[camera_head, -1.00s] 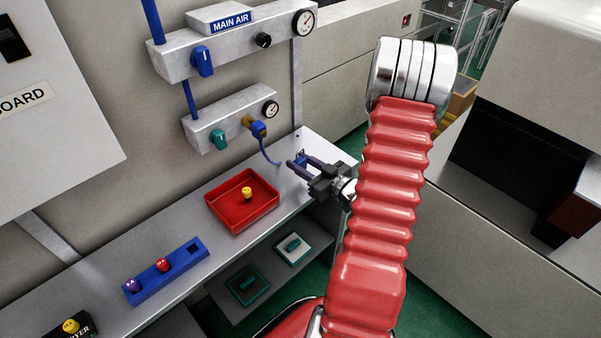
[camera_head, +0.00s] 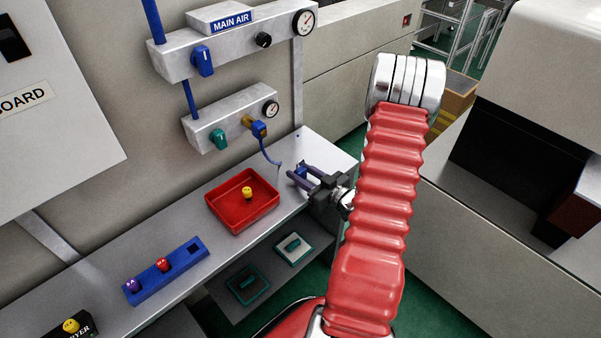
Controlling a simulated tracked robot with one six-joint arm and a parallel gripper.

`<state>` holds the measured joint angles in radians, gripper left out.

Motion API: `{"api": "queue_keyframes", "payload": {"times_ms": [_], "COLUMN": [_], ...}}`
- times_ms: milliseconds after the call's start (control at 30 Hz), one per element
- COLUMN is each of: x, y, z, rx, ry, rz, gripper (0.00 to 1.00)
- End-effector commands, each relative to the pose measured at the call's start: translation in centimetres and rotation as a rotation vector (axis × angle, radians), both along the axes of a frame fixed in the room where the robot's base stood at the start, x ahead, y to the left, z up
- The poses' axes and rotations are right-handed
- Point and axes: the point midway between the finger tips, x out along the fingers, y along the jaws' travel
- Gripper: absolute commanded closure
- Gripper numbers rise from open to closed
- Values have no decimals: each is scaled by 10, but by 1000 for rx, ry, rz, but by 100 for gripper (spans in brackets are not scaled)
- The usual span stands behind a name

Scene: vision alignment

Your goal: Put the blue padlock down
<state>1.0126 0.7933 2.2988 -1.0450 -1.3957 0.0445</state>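My gripper (camera_head: 299,171) is over the right part of the grey bench (camera_head: 318,146), right of the red tray. A small blue piece, which I take to be the blue padlock (camera_head: 301,171), shows between its dark fingers. The fingers look shut on it and hide part of it. I cannot tell clearly whether the padlock touches the bench or hangs just above it.
A red tray (camera_head: 223,217) with a yellow piece (camera_head: 247,192) stands left of my gripper. A blue hose (camera_head: 268,155) hangs from the regulator block close behind the gripper. A blue holder (camera_head: 148,291) with red and purple pieces lies farther left. The back right bench is clear.

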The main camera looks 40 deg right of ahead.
Motion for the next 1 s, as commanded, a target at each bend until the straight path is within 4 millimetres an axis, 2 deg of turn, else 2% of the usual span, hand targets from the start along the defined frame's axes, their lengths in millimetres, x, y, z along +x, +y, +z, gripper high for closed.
{"api": "queue_keyframes", "payload": {"times_ms": [200, 567, 767, 1000], "x": [0, 0, -18, -50], "y": [0, 0, -1, -2], "z": [0, 3, 5, 10], "rx": [0, -1, 1, 1], "ry": [0, 0, 1, 0], "rz": [0, 0, -3, -3], "gripper": [50, 50, 50, 50]}}
